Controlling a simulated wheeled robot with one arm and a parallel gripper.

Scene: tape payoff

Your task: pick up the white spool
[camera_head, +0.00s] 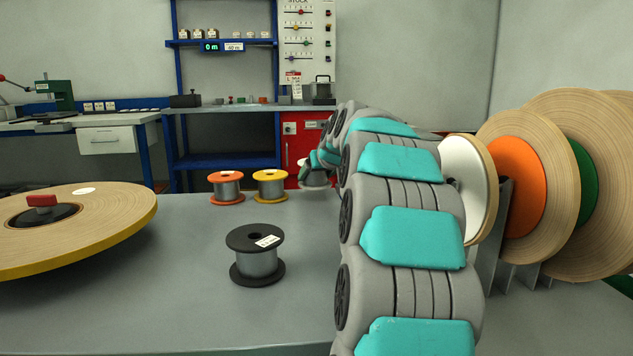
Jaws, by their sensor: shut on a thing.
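The white spool (314,186) stands at the far side of the grey table, to the right of the yellow spool. Its pale lower flange and a bit of its upper flange show; my arm's end covers much of the rest. My gripper (316,168) is at the white spool and shut on it. The fingers themselves are small and mostly hidden by my own arm. I cannot tell whether the spool is clear of the table.
Orange (226,187) and yellow (270,185) spools stand left of my gripper. A black spool (256,256) stands nearer. A large tape roll (110,215) lies at left. Upright tape rolls (544,160) stand in a rack at right.

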